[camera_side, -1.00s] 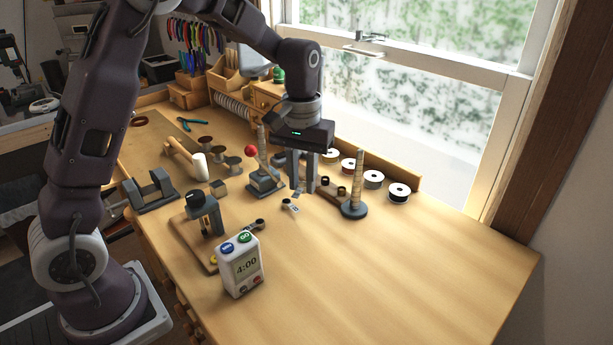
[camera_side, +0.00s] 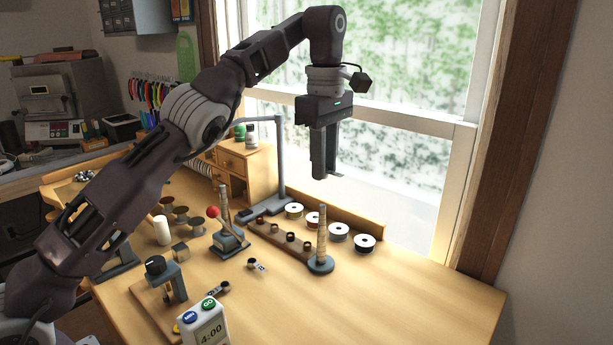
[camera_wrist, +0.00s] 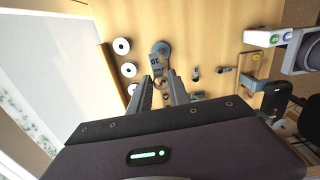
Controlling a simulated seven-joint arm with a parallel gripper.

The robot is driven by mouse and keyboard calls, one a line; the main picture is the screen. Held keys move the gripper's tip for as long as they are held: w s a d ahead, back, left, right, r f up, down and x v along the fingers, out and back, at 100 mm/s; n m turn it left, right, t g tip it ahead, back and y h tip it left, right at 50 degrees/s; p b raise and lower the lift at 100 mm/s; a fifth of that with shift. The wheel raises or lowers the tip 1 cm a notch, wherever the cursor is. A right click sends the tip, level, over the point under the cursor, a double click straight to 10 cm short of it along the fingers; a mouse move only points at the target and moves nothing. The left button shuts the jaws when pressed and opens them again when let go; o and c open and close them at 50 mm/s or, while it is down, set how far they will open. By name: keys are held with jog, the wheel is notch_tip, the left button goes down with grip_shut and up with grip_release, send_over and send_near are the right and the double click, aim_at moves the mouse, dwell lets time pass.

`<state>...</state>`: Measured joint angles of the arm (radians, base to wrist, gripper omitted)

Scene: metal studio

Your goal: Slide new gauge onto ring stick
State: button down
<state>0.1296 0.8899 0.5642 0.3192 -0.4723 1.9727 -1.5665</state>
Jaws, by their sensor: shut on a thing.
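The ring stick (camera_side: 321,235) is a tapered, pale upright rod on a round grey base near the right of the work area. In the wrist view its round base (camera_wrist: 165,47) shows beyond my fingertips. My gripper (camera_side: 325,176) is high above the bench, above the stick, pointing down. In the wrist view the fingers (camera_wrist: 161,79) are shut on a small ring gauge (camera_wrist: 158,83) with a grey tag marked with a number (camera_wrist: 155,60). The fingers partly hide the gauge. Another tagged gauge (camera_side: 253,263) lies on the bench left of the stick.
A wooden rack (camera_side: 283,239) with several small rings stands just left of the stick, and several spools (camera_side: 339,231) line the back. A red-knobbed lever tool (camera_side: 230,240) stands further left, a timer (camera_side: 205,325) at the front. The right bench is clear.

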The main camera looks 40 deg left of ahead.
jog(key=shift+s+d+r, duration=0.1)
jog(key=shift+d, duration=0.15)
jog(key=shift+f+n, duration=0.2)
jog(key=shift+n, duration=0.1)
jog(key=shift+f, duration=2.15)
jog(key=shift+a, duration=0.4)
jog(key=shift+s+f, duration=0.15)
jog(key=shift+f, duration=1.65)
